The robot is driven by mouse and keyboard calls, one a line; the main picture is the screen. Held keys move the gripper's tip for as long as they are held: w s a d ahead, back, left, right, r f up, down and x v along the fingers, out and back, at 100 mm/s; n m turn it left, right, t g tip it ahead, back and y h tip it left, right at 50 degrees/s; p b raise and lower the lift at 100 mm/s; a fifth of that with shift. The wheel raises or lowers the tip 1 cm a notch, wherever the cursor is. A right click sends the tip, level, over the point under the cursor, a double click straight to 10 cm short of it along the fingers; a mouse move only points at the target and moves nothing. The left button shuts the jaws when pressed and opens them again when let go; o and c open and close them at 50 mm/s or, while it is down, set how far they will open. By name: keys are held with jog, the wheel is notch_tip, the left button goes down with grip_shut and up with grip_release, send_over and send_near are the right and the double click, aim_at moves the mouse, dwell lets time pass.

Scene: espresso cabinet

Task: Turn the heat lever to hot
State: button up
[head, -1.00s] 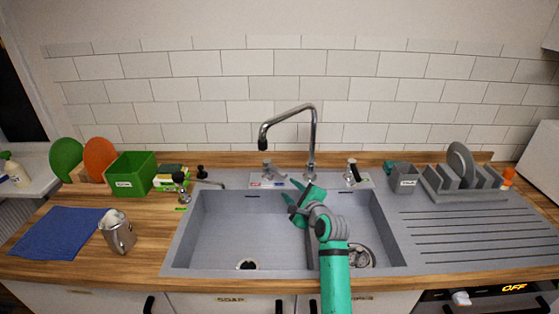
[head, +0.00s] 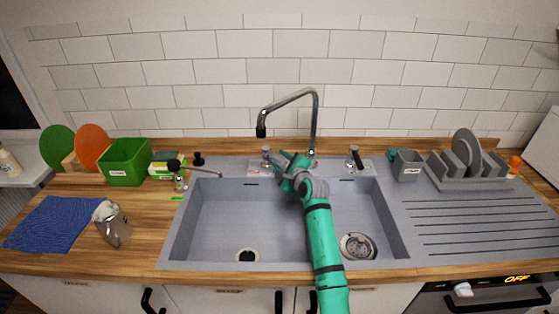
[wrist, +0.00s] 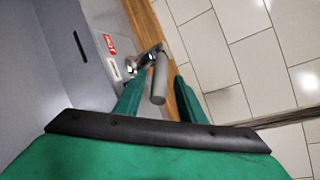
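The heat lever (head: 266,156) stands on the left of the plate behind the sink, left of the tall tap (head: 315,120). In the wrist view its grey handle (wrist: 160,80) lies between my two green fingers, beside a red label (wrist: 109,43) and a white label (wrist: 113,68). My gripper (head: 279,160) is at the lever in the head view; it also shows in the wrist view (wrist: 158,100), open. The fingers stand apart around the handle, and I see no clear grip on it. The label wording is too small to read surely.
A second lever (head: 354,157) stands right of the tap. The grey sink (head: 235,215) lies in front. A small sprayer tap (head: 180,175) is at its left, with a green box (head: 125,162) beyond. A dish rack (head: 468,170) stands on the right.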

jog(key=shift+w+a+f, duration=0.2)
jog(key=shift+w+a, duration=0.05)
jog(key=shift+w, duration=0.35)
grip_shut()
jog(key=shift+a, duration=0.1)
